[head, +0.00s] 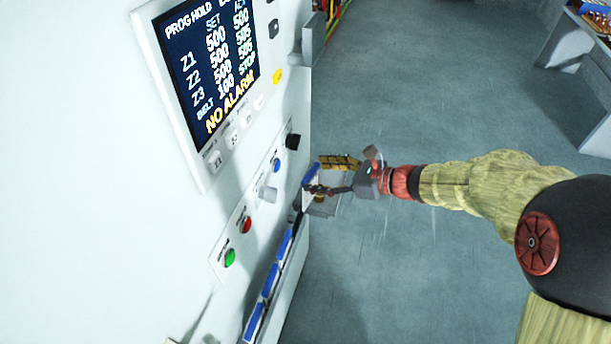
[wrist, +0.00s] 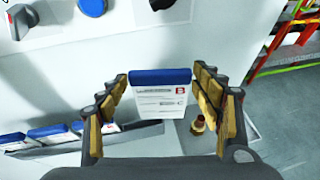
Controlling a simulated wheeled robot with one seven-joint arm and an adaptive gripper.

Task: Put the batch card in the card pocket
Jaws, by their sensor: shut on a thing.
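The batch card (wrist: 160,103), white with a blue top edge and a red mark, stands upright between the fingers of my gripper (wrist: 160,88) in the wrist view. My gripper is shut on it, one finger at each side. In the head view my gripper (head: 325,178) is beside the panel's right edge, with the card's blue edge (head: 311,174) at it. A grey pocket rail (wrist: 70,148) runs along the panel below the controls. The card's lower edge is near the rail's right part; I cannot tell whether it is inside.
Several other blue-topped cards (wrist: 48,131) stand in the rail to the left. A grey ledge (wrist: 240,127) with a small brown-and-gold object (wrist: 197,124) is at the right. Knobs and buttons (head: 246,224) project above the rail. The floor (head: 400,270) beside the panel is clear.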

